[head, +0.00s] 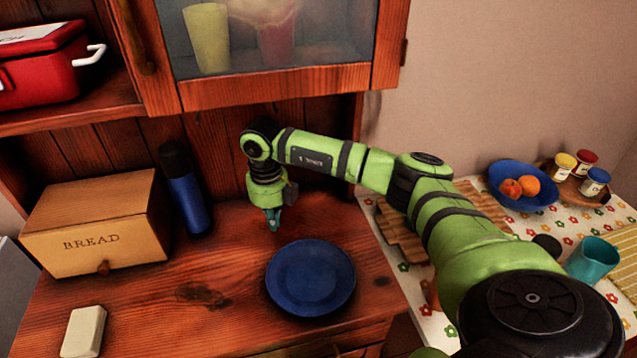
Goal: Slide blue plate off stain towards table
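The blue plate (310,278) lies flat on the wooden counter (130,312), near its right side. A dark stain (203,295) shows on the wood to the left of the plate, apart from it. A smaller dark mark (382,281) shows just right of the plate. Any stain under the plate is hidden. My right gripper (273,221) points down just behind the plate's far left rim. Its fingers look close together, but I cannot tell whether they are shut. Nothing shows held in it. The table (440,335) with a flowered cloth stands to the right. My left gripper is out of view.
A bread box (95,225) and a blue bottle (185,190) stand at the back left; a pale block (84,331) lies at front left. On the table are a wooden board (400,232), a blue bowl (522,186) with fruit, jars and a teal cup (592,260).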

